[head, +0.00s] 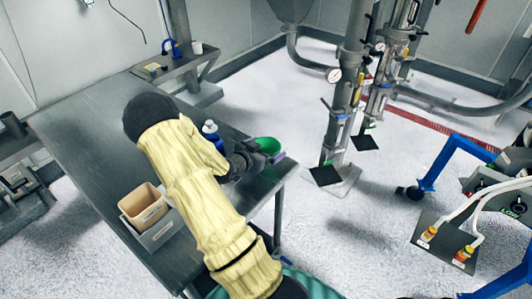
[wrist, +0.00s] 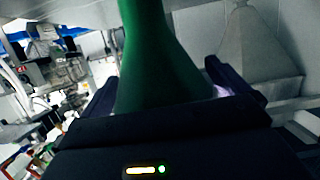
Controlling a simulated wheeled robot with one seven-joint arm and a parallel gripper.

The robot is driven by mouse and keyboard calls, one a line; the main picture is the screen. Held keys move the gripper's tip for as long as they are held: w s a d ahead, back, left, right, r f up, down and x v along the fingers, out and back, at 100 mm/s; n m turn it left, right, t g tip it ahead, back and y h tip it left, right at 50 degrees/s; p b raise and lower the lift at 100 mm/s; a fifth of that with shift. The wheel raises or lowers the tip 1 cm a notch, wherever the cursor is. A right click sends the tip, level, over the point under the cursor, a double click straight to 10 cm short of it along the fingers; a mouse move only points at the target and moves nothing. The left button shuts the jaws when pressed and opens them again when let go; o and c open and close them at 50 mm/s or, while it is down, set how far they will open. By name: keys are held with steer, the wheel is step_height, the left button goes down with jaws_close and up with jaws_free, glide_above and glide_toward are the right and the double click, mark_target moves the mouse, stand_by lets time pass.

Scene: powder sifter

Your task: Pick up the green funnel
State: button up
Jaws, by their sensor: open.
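The green funnel (head: 268,146) is near the right corner of the grey metal table, at the end of my arm. In the wrist view the funnel (wrist: 158,65) rises large in front of my gripper, its narrow part toward the top. My gripper (wrist: 160,95) is open, with one dark finger on each side of the funnel. In the head view my gripper (head: 250,155) is beside the funnel and partly covers it. I cannot tell whether the fingers touch the funnel.
A blue bottle (head: 211,133) stands on the table (head: 85,150) just behind my arm. A tan box (head: 143,206) in a grey tray (head: 160,233) is at the table's front left. The table's far left part is clear. Steel pipes (head: 345,110) stand on the floor beyond.

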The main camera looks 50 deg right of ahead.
steer(key=shift+w, duration=0.2)
steer(key=shift+s, duration=0.15)
steer(key=shift+s+d, duration=0.1)
steer(key=c, duration=0.9)
steer(key=shift+r, duration=0.4)
step_height(320, 180, up, 9)
steer(key=shift+r, duration=0.1)
